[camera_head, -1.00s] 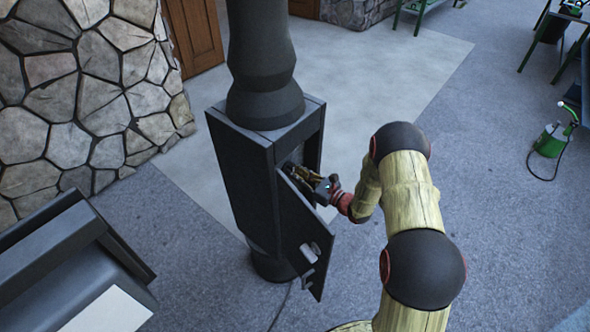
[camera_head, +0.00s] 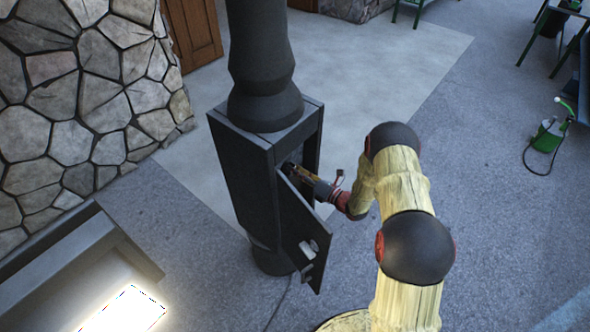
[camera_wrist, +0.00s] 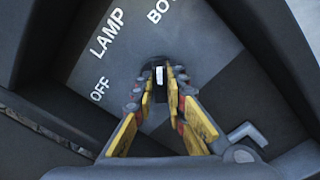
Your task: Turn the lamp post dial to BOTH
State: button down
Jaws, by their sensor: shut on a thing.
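The black lamp post (camera_head: 248,190) stands in the middle of the head view with its small door (camera_head: 303,232) swung open. My gripper (camera_head: 292,180) reaches into the post's opening; its fingertips are partly hidden there. In the wrist view, my gripper (camera_wrist: 160,88) is shut on the small dark dial (camera_wrist: 158,62), one yellow-padded finger on each side. A white mark on the dial points up the picture, roughly toward the cut-off lettering "BO" (camera_wrist: 162,10). The word LAMP (camera_wrist: 106,32) is up to the left, and OFF (camera_wrist: 100,89) is to the left.
The open door hangs close below my gripper. A glowing panel (camera_head: 125,308) sits on a dark box at the lower left. A stone wall (camera_head: 75,90) stands at the left. A green sprayer (camera_head: 549,135) is at the far right. The floor right of the post is largely clear.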

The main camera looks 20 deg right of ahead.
jog(key=shift+f+m, duration=0.1)
jog(key=shift+m, duration=0.3)
jog(key=c, duration=1.8)
grip_release()
jog(key=shift+d, duration=0.1)
jog(key=v, duration=1.2)
